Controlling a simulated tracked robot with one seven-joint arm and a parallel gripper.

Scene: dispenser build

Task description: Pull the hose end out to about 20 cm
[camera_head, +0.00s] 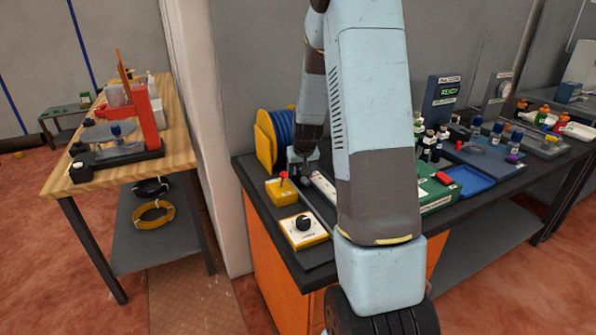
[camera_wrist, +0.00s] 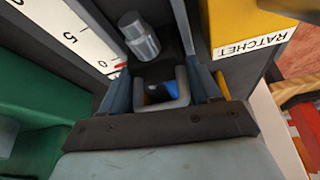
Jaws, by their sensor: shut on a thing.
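The hose end shows in the wrist view as a grey square loop (camera_wrist: 180,84) with a silver cylindrical nozzle (camera_wrist: 143,40) beyond it. My gripper (camera_wrist: 161,91) has one finger on each side of the loop and is shut on it. A bit of blue shows inside the loop. A red pointer (camera_wrist: 120,65) beside the hose end lies by the 0 mark of the white scale (camera_wrist: 76,35). In the head view my gripper (camera_head: 302,165) is low beside the blue hose reel (camera_head: 282,127), and the hose end is hard to make out.
A yellow ratchet box (camera_head: 282,191) with a red lever stands close to my gripper. A yellow-and-white knob box (camera_head: 304,230) is at the bench's front corner. A green unit (camera_head: 437,192) lies right of my arm, which hides part of the bench.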

